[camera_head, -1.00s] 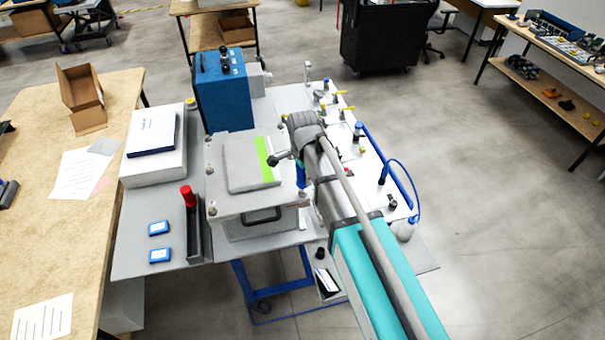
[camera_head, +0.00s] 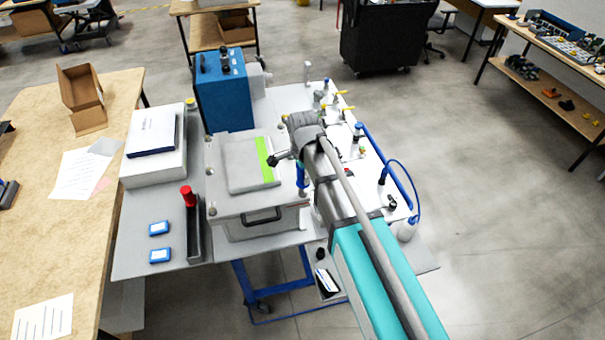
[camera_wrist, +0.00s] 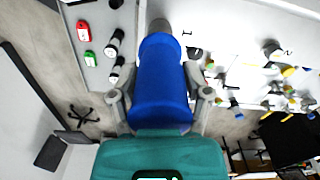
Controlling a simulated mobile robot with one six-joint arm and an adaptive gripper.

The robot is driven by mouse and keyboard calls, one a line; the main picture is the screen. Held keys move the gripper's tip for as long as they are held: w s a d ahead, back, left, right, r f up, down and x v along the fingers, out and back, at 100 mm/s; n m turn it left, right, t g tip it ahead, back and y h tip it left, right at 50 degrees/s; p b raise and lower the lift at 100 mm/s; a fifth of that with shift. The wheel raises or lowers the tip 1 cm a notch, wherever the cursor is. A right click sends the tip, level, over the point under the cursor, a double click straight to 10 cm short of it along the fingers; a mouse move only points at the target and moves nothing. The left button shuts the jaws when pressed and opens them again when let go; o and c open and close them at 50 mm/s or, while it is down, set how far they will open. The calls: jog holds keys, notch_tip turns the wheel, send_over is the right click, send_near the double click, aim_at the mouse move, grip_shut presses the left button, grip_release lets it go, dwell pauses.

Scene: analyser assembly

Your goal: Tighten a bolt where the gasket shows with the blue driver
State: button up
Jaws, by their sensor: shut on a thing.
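My gripper (camera_wrist: 161,102) is shut on the blue driver (camera_wrist: 160,78), with one finger on each side of its thick handle in the wrist view. The driver's grey far end points towards a pale surface; its tip is not clear to see. In the head view, a little of the blue driver (camera_head: 300,175) shows below my wrist, upright, just right of the grey housing (camera_head: 228,218). A bolt (camera_head: 212,211) is at the housing's front left corner. My arm hides the right side.
A blue box (camera_head: 224,95) stands behind the housing. Valves with yellow handles (camera_head: 343,108) and a blue pipe (camera_head: 385,165) crowd the right.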

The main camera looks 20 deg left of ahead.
jog(key=shift+r+p, duration=2.75)
jog(key=shift+r, duration=0.15)
grip_shut()
